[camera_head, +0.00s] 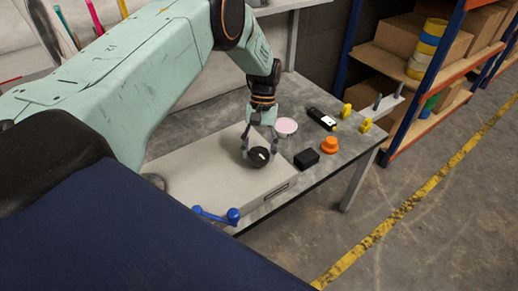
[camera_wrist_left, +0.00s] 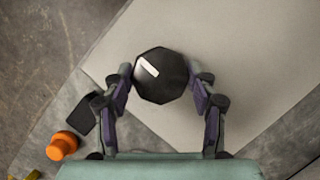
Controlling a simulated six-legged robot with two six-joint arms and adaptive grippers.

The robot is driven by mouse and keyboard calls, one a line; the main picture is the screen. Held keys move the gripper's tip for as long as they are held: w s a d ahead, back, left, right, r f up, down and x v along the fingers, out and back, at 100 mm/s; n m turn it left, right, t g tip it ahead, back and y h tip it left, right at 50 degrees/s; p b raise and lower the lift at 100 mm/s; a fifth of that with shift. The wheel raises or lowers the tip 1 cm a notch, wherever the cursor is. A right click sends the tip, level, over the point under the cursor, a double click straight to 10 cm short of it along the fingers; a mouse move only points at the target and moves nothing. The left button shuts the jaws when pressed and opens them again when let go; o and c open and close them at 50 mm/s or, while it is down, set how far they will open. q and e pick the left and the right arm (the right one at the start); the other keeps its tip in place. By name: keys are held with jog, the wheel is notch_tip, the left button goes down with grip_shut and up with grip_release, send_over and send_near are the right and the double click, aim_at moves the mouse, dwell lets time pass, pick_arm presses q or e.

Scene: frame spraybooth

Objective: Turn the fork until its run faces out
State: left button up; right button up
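A black, many-sided knob (camera_head: 260,157) with a white mark sits on top of the pale box (camera_head: 190,178) on the table. In the left wrist view the knob (camera_wrist_left: 158,84) lies between my two fingers, and its white mark slants from upper left to lower right. My left gripper (camera_head: 259,153) reaches down from above, its fingers drawn in against both sides of the knob; it also shows in the left wrist view (camera_wrist_left: 160,73). No part is plainly a fork; I cannot tell whether the knob is the fork. No lettering is legible. My right gripper is not in view.
A blue two-ended handle (camera_head: 215,215) is at the box's front. Right of the box are a black block (camera_head: 306,158), an orange knob (camera_head: 330,145), a pinkish disc (camera_head: 286,126), a black handheld device (camera_head: 321,118) and yellow pieces (camera_head: 365,125). Shelving (camera_head: 395,130) stands beyond.

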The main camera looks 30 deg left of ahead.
pick_arm(q)
jog(key=o, duration=0.4)
jog(key=shift+w+r, duration=0.1)
jog(key=v, duration=1.1)
jog(key=shift+w+r, duration=0.1)
jog(key=shift+r, duration=0.3)
jog(key=x, duration=1.2)
jog(key=shift+a, duration=0.15)
